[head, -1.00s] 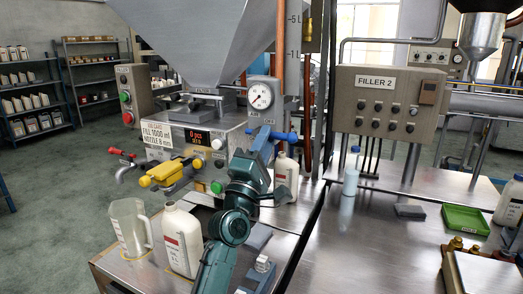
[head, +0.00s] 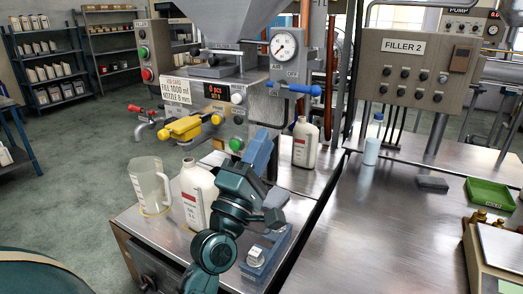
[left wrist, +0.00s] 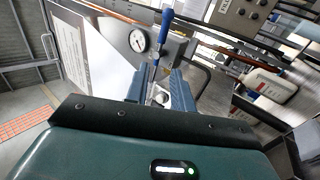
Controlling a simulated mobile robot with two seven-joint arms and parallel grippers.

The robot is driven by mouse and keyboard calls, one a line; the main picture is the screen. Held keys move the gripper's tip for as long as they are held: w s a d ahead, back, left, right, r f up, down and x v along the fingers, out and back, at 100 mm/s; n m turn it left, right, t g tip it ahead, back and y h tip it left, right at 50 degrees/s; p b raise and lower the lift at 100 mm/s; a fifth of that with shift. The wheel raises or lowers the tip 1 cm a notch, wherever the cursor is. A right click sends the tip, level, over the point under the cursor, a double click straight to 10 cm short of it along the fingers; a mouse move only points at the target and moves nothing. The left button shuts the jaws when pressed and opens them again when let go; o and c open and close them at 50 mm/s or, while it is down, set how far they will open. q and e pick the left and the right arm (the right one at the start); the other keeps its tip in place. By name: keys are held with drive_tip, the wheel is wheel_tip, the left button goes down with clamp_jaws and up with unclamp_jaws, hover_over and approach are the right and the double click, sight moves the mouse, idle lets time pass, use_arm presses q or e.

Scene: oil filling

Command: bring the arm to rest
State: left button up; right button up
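My left gripper (head: 262,148) is in front of the filling machine, below and left of the blue valve handle (head: 302,89), and apart from it. In the left wrist view its two blue fingers (left wrist: 161,88) stand apart with nothing held between them. The blue handle (left wrist: 165,28) shows beyond the fingertips there. My left arm reaches up from the bottom of the head view, over the bench. My right gripper is in neither view.
A clear jug (head: 148,186) and a white bottle (head: 196,190) stand on the bench left of my arm. Another white bottle (head: 305,143) stands behind it. A yellow-handled tap (head: 190,128) juts from the machine. The right-hand metal table (head: 400,235) has free room.

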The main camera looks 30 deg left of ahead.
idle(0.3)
use_arm(q)
drive_tip(key=s+d+f+m+g+h+p, duration=0.1)
drive_tip(key=d+f+m+g+h, duration=0.2)
drive_tip(key=f+m, duration=0.5)
drive_tip(key=s+d+f+m+g+h+p, duration=0.15)
drive_tip(key=d+f+m+g, duration=0.25)
drive_tip(key=f, duration=0.8)
drive_tip(key=s+d+f+m+g, duration=0.3)
drive_tip(key=s+f+m+g, duration=0.4)
drive_tip(key=s+f, duration=0.7)
wheel_tip(320, 180, down, 4)
drive_tip(key=shift+s+d+r+m+y, duration=0.15)
drive_tip(key=shift+s+r+m+y, duration=0.15)
drive_tip(key=shift+m, duration=0.9)
drive_tip(key=shift+w, duration=0.1)
